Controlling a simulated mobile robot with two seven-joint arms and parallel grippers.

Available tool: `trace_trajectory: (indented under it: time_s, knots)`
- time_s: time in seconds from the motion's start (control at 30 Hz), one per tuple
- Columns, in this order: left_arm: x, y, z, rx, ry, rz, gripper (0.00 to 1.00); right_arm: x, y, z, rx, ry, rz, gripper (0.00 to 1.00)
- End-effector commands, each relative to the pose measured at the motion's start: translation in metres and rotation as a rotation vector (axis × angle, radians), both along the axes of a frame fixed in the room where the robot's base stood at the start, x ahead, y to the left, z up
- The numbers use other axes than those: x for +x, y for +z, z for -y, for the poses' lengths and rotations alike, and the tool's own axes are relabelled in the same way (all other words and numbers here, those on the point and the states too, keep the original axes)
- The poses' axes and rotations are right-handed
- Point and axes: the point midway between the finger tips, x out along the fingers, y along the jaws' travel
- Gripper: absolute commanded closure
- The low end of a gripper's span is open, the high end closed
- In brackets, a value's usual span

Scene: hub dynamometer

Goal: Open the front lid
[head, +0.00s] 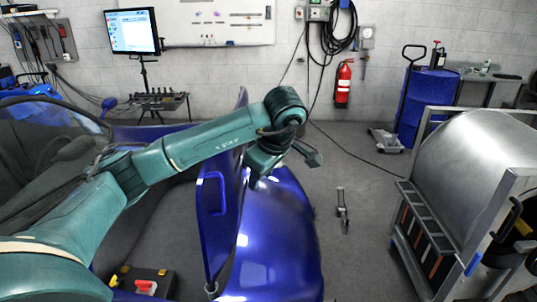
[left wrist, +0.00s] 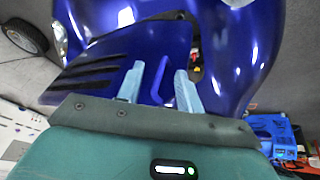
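The blue front lid (head: 217,215) stands steeply raised in the head view, seen almost edge-on, with the grey front compartment (head: 165,225) uncovered on its left. My left arm reaches over the lid, and my left gripper (head: 256,178) points down on its right side, its fingertips partly hidden. In the left wrist view the two pale fingers of this gripper (left wrist: 160,88) stand apart, with a blue handle (left wrist: 160,78) between them. Gaps show beside the handle, so the gripper looks open around it. The lid's dark vents (left wrist: 90,72) show there too. My right gripper is out of view.
The car's blue nose (head: 280,240) lies right of the lid. A toolbox (head: 145,284) sits in the compartment. A metal-framed machine (head: 470,180) stands at the right. The floor between is mostly clear, with a small stand (head: 342,210) on it.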

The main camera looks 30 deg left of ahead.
Motion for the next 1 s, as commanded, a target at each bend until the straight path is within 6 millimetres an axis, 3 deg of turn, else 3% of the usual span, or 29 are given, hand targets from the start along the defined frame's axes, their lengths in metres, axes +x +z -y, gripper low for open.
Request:
trace_trajectory:
  time_s: [0.2, 0.43, 1.0]
  knots:
    - [-0.005, 0.035, 0.013, 0.001, 0.000, 0.007, 0.64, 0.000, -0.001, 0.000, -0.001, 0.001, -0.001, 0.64]
    - [-0.011, 0.059, 0.023, 0.001, -0.001, 0.003, 0.64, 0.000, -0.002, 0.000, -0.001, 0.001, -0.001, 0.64]
    - [-0.013, 0.068, 0.027, -0.001, 0.000, 0.000, 0.64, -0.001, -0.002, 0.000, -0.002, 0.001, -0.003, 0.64]
